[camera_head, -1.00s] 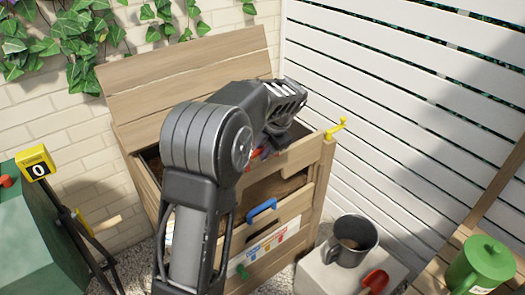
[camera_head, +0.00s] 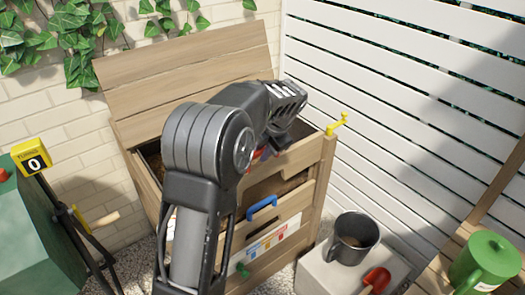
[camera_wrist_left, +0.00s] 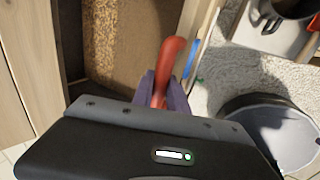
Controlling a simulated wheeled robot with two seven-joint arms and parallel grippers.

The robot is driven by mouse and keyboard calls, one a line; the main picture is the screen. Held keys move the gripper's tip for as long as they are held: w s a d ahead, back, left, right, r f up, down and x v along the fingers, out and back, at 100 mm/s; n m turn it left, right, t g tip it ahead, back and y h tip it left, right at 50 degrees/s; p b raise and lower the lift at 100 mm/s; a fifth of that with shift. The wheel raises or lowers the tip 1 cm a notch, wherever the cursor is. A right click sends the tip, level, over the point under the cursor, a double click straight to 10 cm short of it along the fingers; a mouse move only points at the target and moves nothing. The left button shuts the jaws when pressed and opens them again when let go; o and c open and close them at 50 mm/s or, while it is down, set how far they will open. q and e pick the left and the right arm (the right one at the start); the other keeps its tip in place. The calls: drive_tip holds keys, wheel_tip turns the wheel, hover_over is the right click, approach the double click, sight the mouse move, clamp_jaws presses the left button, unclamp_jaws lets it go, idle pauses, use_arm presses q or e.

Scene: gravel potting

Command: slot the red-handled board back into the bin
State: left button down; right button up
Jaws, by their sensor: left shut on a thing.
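The wooden bin (camera_head: 320,190) stands against the brick wall with its lid (camera_head: 190,75) raised. My left gripper (camera_head: 268,148) is at the upper front of the bin, shut on the red handle (camera_wrist_left: 168,65) of a board. The pale red-handled board (camera_head: 300,154) spans the top of the bin's front, partly hidden by my arm. A dark opening shows below it, above the blue-handled board (camera_head: 290,207). I cannot tell whether its ends are in the side grooves. In the wrist view the fingers (camera_wrist_left: 162,92) are around the handle. My right gripper is out of view.
A yellow hook (camera_head: 338,124) sits on the bin's right front post. A grey mug (camera_head: 353,240) and a red scoop (camera_head: 377,279) are on a pale block at right. A green lidded can (camera_head: 484,265) is farther right. A green box (camera_head: 40,230) stands at left.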

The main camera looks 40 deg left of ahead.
sight(264, 174)
use_arm(q)
drive_tip(key=shift+f+b, duration=1.35)
drive_tip(key=shift+f, duration=0.3)
drive_tip(key=shift+f+b, duration=2)
drive_tip(key=shift+f, duration=0.2)
drive_tip(key=shift+f+b, duration=1.1)
drive_tip(key=shift+f, duration=0.2)
drive_tip(key=c, duration=0.7)
unclamp_jaws()
drive_tip(key=shift+c, duration=0.2)
